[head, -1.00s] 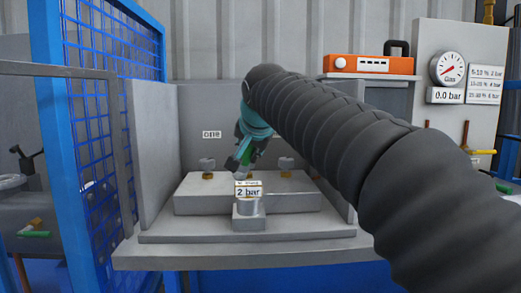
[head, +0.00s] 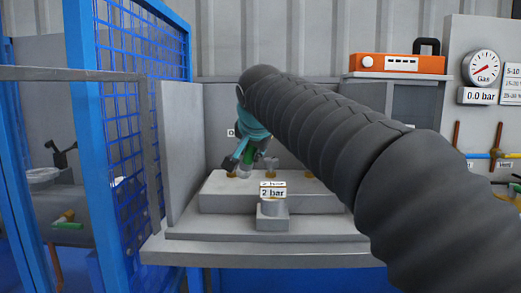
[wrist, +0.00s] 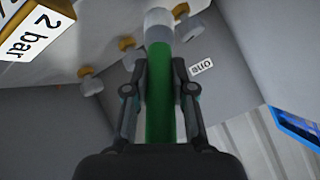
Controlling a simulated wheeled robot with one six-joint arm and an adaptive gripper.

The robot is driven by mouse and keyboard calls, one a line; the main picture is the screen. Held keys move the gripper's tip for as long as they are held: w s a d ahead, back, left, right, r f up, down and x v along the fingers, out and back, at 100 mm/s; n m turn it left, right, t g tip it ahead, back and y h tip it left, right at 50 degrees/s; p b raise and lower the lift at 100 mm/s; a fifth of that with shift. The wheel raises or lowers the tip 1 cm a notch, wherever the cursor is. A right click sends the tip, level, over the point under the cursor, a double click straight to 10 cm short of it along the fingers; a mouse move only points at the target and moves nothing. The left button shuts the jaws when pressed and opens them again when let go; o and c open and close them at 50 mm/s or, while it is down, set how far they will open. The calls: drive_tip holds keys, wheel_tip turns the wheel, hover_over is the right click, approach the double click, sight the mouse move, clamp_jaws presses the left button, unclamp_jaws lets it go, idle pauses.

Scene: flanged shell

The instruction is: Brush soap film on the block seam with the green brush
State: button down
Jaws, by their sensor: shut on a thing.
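The green brush (wrist: 160,105) is gripped between the two fingers of my gripper (wrist: 160,80). Its pale tip points away from my wrist. In the head view my gripper (head: 245,155) is over the left part of the grey block (head: 325,200), tilted down. Several brass-and-grey fittings stand on the block; one is at the middle (head: 270,166), and others show in the wrist view (wrist: 128,46). The brush tip appears close to a fitting; I cannot tell whether it touches. I cannot make out the seam or any soap film.
A small pedestal with a "2 bar" sign (head: 272,192) stands before the block. A grey side wall (head: 183,145) and blue mesh fence (head: 130,120) are at left. An orange box (head: 398,64) sits on a shelf, with a gas gauge (head: 481,66) at right. My arm hides the bench's right side.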

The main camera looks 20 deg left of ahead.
drive_tip(key=shift+s+a, duration=1)
drive_tip(key=shift+a, duration=2.35)
drive_tip(key=w+d+r, duration=0.1)
drive_tip(key=w+d, duration=0.3)
drive_tip(key=d, duration=0.9)
drive_tip(key=w+d+r, duration=0.1)
drive_tip(key=w+d, duration=0.2)
drive_tip(key=d, duration=1.1)
drive_tip(key=shift+w+r, duration=0.15)
drive_tip(key=shift+w, duration=0.25)
drive_tip(key=shift+r, duration=0.1)
wheel_tip(320, 180, up, 6)
drive_tip(key=shift+r, duration=0.15)
idle(0.7)
